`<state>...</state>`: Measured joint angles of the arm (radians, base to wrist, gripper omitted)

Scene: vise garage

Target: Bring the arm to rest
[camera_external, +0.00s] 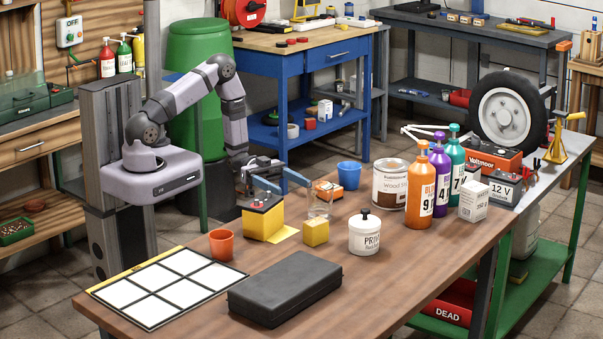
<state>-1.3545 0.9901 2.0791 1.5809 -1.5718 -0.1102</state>
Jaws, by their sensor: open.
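My arm reaches up from its base beside the table and bends down to the table's far left edge. My gripper (281,181) is low over the far left part of the wooden table (385,285). Its blue fingers are apart, and I see nothing held between them. A yellow battery-like block with a dark top (262,222) stands just below and in front of the gripper. Whether the fingers touch it I cannot tell. A clear glass beaker (320,202) stands close to the right of the fingers.
Near the gripper are a small yellow block (316,233), an orange device (328,189), a blue cup (349,174) and an orange cup (222,244). A white lidded jar (365,236), black case (285,287) and white grid board (168,286) stand nearer. Bottles (420,190) crowd the right.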

